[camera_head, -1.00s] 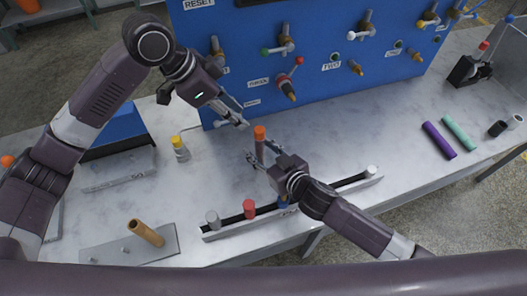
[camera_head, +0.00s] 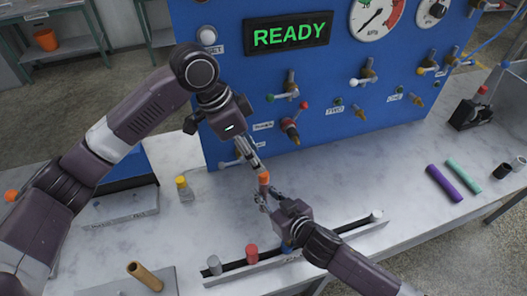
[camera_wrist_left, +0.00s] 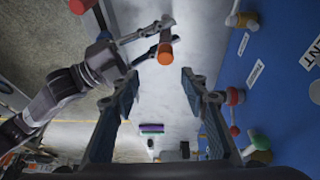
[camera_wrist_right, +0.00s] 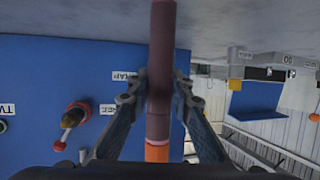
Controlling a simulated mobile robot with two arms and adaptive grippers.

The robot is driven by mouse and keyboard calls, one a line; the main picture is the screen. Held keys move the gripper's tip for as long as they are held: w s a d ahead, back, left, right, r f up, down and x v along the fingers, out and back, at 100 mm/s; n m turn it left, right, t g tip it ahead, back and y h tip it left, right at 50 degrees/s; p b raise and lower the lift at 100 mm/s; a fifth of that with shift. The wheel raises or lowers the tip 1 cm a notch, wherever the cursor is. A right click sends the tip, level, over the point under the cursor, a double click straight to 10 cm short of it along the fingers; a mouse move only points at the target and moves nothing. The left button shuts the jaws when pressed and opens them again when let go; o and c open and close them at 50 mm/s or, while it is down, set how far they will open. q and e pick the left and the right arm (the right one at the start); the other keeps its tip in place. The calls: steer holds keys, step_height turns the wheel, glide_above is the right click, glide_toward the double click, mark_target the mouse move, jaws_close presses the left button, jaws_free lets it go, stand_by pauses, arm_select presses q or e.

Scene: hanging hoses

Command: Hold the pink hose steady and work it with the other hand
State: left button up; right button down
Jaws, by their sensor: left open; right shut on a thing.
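The pink hose (camera_wrist_right: 160,60) looks dull mauve, with an orange end (camera_head: 264,177). My right gripper (camera_head: 263,198) is shut on it below the orange end and holds it roughly upright above the table. In the right wrist view, the fingers (camera_wrist_right: 158,98) grip both sides of the hose, and the orange end shows beyond them. My left gripper (camera_head: 257,166) is open right by the orange end, coming from the upper left. In the left wrist view, the orange end (camera_wrist_left: 166,53) appears beyond the parted, empty fingers (camera_wrist_left: 158,78); contact cannot be told.
A blue panel (camera_head: 340,85) with valves, gauges and a READY display stands behind. A rail (camera_head: 350,235) with coloured pegs lies in front. Purple (camera_head: 445,183) and green (camera_head: 463,175) tubes lie right.

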mark_target(264, 179)
arm_select(q)
step_height(264, 179, up, 3)
steer(key=w+d+y, duration=0.1)
steer(key=d+y, duration=0.2)
steer(key=y, duration=0.1)
steer(key=shift+g, duration=0.3)
steer(key=f, duration=1.1)
steer(key=shift+w+a+f, duration=0.2)
steer(key=shift+f, duration=0.15)
jaws_close()
